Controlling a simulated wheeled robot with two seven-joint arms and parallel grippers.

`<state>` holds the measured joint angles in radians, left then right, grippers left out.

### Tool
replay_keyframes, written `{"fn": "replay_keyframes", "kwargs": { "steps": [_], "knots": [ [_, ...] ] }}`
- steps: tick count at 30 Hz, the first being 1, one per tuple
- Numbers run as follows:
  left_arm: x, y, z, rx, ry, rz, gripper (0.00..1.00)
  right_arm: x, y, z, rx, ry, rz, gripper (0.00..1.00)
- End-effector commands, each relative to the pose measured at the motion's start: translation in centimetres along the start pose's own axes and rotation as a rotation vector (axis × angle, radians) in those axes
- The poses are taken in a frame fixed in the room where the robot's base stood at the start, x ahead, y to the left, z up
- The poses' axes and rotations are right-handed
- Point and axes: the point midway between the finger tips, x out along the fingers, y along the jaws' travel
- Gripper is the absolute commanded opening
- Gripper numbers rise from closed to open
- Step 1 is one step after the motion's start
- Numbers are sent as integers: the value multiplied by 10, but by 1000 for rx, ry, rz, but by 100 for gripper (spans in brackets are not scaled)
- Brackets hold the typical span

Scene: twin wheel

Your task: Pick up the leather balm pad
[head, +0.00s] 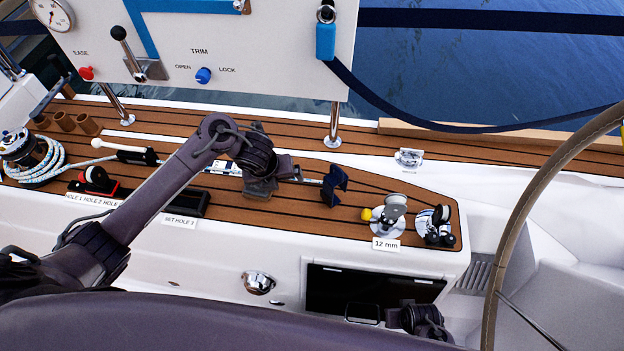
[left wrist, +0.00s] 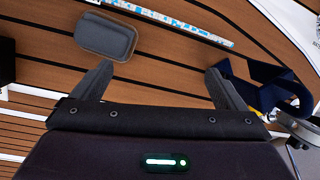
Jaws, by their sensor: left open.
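The leather balm pad appears to be the grey rounded pad (left wrist: 105,36) lying on the teak deck in the left wrist view. My left gripper (left wrist: 159,66) is open in that view, its two fingers apart with bare deck between them. The pad lies just beyond the left fingertip, apart from the fingers as far as I can tell. In the head view my left gripper (head: 270,178) hangs over the deck's middle, and I cannot make out the pad clearly there. A dark part of my right arm (head: 420,320) shows at the bottom; its jaws cannot be made out.
A blue-white striped strip (left wrist: 170,20) lies beyond the pad. A dark blue object (head: 335,186) stands right of my left gripper. Farther right are a yellow ball (head: 366,214) and pulley blocks (head: 394,212). A black tray (head: 187,203) lies to the left. A steering wheel rim (head: 520,190) rises at right.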

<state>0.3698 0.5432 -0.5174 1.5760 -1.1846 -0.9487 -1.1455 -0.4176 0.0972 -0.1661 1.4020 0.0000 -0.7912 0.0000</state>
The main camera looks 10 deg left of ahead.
Motion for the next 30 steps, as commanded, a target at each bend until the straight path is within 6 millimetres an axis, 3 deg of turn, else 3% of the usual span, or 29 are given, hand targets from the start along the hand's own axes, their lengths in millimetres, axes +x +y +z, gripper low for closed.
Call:
{"fn": "replay_keyframes", "kwargs": {
  "steps": [3, 9, 17, 24, 30],
  "knots": [
    [-2, 35, 20, 202, 66, 58, 94, 26, -2, 27, -3, -17, -2, 32],
    [-5, 62, 27, 344, 136, 89, 94, 43, -3, 45, -6, -24, -4, 32],
    [22, 66, 23, 350, 141, 89, 94, 32, -6, 30, -11, -26, -10, 32],
    [56, 71, 21, 347, 140, 89, 94, 12, -12, 12, -20, -33, -21, 32],
    [70, 73, 20, 349, 138, 89, 94, -1, -15, 4, -26, -41, -26, 32]
  ]
}}
